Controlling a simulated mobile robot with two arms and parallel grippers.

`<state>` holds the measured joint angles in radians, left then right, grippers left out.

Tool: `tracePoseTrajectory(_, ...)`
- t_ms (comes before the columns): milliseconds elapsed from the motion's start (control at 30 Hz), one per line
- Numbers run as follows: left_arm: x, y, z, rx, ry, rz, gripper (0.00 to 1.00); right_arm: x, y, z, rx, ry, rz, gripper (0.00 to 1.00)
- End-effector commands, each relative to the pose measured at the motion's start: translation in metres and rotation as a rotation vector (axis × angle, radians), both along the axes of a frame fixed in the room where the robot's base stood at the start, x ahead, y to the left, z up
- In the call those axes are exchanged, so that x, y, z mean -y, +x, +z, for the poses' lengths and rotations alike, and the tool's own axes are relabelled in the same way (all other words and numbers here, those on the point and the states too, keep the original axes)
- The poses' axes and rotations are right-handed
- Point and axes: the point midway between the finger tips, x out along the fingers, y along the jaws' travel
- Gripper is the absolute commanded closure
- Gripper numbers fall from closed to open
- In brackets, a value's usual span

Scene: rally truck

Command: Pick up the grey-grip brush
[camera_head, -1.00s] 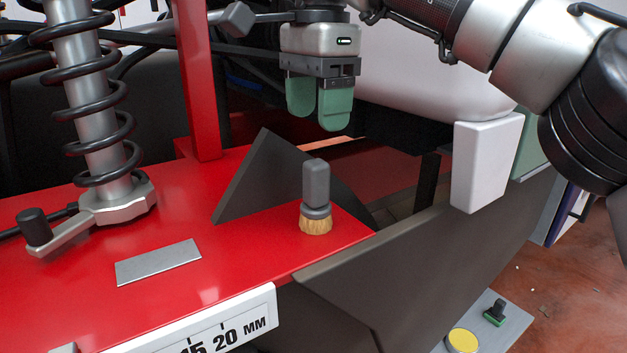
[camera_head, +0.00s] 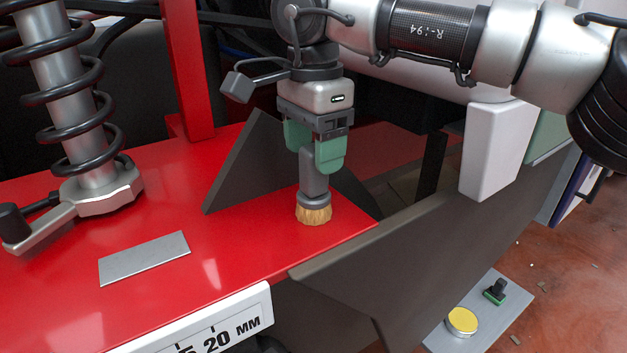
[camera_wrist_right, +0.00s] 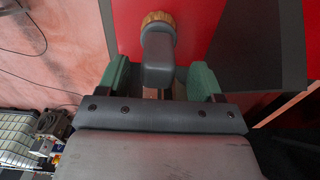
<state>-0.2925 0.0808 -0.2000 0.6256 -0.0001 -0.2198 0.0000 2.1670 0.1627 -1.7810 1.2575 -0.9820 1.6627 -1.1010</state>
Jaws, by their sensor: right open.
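The grey-grip brush (camera_head: 314,180) stands upright, bristles down, on the red panel near its right corner. My right gripper (camera_head: 315,158) is directly above it, pointing down, with its green fingers on either side of the top of the grey grip. In the right wrist view the brush (camera_wrist_right: 158,52) lies between the open fingers of the right gripper (camera_wrist_right: 160,80), with a visible gap on each side. The fingertips are well above the bristles. My left gripper is not in view.
The red panel (camera_head: 230,235) holds a grey metal plate (camera_head: 145,258) and a coil spring damper (camera_head: 75,100) at left. A dark triangular bracket (camera_head: 243,165) stands close behind the brush. A white block (camera_head: 493,150) is to the right.

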Motion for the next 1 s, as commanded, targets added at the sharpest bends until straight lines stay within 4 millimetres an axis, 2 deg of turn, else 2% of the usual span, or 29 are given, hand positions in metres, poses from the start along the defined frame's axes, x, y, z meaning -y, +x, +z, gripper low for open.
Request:
tracePoseTrajectory(67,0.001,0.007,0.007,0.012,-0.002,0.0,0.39,0.001,-0.001,-0.009,-0.002,-0.001,0.0,0.34)
tracePoseTrajectory(200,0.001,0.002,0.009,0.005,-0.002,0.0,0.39,0.0,0.0,-0.021,0.0,0.001,0.0,0.34)
tracePoseTrajectory(433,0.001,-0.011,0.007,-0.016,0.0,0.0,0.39,0.0,0.0,-0.023,0.001,0.002,-0.001,0.34)
tracePoseTrajectory(767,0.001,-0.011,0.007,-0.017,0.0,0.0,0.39,0.0,0.0,-0.023,0.002,0.002,-0.001,0.85)
tracePoseTrajectory(800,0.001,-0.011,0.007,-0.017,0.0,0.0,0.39,0.0,0.0,-0.022,0.002,0.002,-0.001,0.88)
tracePoseTrajectory(1000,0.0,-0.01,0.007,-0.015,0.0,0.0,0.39,0.0,0.0,-0.022,0.002,0.002,-0.001,0.88)
